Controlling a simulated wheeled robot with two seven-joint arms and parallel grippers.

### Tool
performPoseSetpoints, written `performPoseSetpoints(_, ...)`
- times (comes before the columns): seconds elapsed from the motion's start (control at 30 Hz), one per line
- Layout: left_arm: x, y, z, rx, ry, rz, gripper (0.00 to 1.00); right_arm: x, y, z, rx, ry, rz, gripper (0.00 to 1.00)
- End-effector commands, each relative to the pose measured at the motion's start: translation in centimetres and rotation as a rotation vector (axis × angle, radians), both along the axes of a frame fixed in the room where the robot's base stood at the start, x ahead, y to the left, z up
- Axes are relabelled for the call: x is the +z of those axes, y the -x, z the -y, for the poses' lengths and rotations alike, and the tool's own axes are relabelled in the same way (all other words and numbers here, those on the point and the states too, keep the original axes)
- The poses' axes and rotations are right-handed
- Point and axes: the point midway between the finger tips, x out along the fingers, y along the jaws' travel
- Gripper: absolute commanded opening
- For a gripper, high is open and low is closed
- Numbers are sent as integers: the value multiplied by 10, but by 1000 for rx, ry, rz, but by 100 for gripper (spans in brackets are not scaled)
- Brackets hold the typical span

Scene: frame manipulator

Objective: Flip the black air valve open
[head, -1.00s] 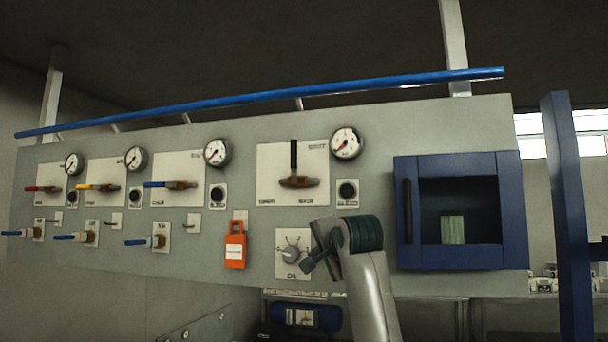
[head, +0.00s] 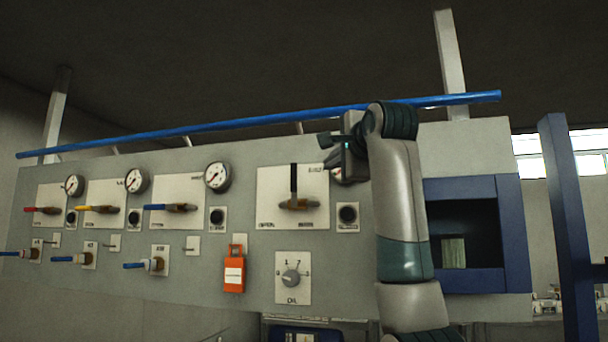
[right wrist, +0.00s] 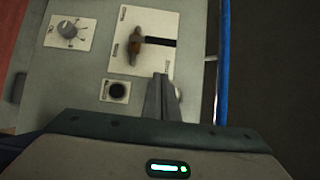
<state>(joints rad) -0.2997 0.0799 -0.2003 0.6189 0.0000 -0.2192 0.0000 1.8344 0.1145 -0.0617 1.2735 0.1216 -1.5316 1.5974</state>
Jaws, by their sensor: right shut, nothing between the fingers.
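The black air valve has a black handle (head: 294,180) standing upright above a brown valve body (head: 299,204) on a white plate (head: 265,190). In the right wrist view the black handle (right wrist: 162,41) points right from its body (right wrist: 134,45). My right gripper (head: 328,150) is raised at the upper right of the valve plate, apart from the handle. In the right wrist view its fingers (right wrist: 163,90) are together and empty, below the handle in the picture. My left gripper is out of view.
Other valves with red, yellow and blue handles (head: 165,207) line the panel's left. A blue pipe (head: 250,118) runs above. A dial knob (head: 291,278) and an orange tag (head: 234,272) sit below. My right arm partly covers a blue-framed cabinet (head: 513,235).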

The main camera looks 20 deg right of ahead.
Motion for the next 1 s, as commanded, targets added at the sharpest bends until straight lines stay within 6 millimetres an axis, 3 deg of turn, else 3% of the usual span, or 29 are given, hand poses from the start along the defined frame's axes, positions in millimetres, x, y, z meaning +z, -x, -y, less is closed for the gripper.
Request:
performPoseSetpoints(0.47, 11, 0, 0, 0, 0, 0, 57, 2, -14, 0, -1, 1, -3, 0)
performPoseSetpoints(1.0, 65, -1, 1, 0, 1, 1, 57, 4, -86, 1, -1, 2, -4, 0)
